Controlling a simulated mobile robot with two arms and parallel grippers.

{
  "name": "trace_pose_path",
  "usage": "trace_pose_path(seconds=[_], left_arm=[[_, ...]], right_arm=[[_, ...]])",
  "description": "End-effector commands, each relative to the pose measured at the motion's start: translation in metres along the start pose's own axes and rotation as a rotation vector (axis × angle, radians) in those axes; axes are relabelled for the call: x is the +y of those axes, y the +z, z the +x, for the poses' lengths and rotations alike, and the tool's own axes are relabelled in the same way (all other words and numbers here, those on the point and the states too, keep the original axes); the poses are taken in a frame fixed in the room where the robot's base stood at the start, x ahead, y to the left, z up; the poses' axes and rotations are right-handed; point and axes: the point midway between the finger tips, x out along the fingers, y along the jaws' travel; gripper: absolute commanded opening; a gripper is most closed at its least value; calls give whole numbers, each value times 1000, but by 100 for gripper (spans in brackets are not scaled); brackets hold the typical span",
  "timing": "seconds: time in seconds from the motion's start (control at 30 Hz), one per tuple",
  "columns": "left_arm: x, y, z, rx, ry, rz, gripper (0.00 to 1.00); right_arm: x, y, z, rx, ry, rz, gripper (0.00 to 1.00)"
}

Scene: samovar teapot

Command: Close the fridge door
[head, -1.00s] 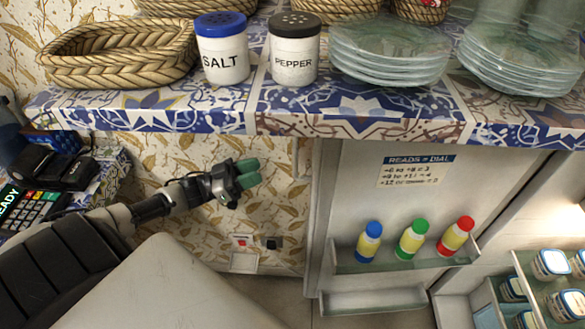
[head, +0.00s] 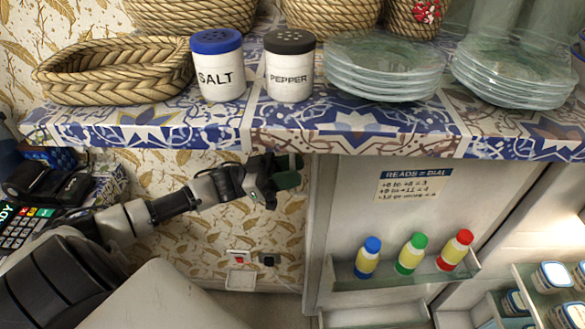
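The fridge door (head: 345,215) stands open below the counter, with its inner side facing me. Its door shelf (head: 400,278) holds three bottles with blue (head: 368,258), green (head: 411,254) and red (head: 455,250) caps. My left gripper (head: 288,172) is just left of the door's left edge, under the counter's front edge. Its two green fingertips look together with nothing between them. I cannot tell whether they touch the door. My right gripper is not in view.
The tiled counter (head: 215,135) overhangs the gripper and door. On it stand a basket (head: 110,75), a salt shaker (head: 218,75), a pepper shaker (head: 290,72) and stacked glass plates (head: 385,70). The lit fridge inside with lidded tubs (head: 555,275) is at the right.

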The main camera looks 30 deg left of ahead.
Motion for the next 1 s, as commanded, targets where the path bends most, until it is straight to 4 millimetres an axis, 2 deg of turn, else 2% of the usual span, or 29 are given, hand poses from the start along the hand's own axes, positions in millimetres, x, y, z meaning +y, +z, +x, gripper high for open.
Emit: trace_pose_path(seconds=[0.3, 0.53, 1.0], left_arm=[[0, 0, 2, 0, 0, 0, 36], [0, 0, 2, 0, 0, 0, 0], [4, 1, 6, 1, -5, 0, 0]], right_arm=[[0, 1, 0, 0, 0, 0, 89], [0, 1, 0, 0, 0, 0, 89], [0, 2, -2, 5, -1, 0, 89]])
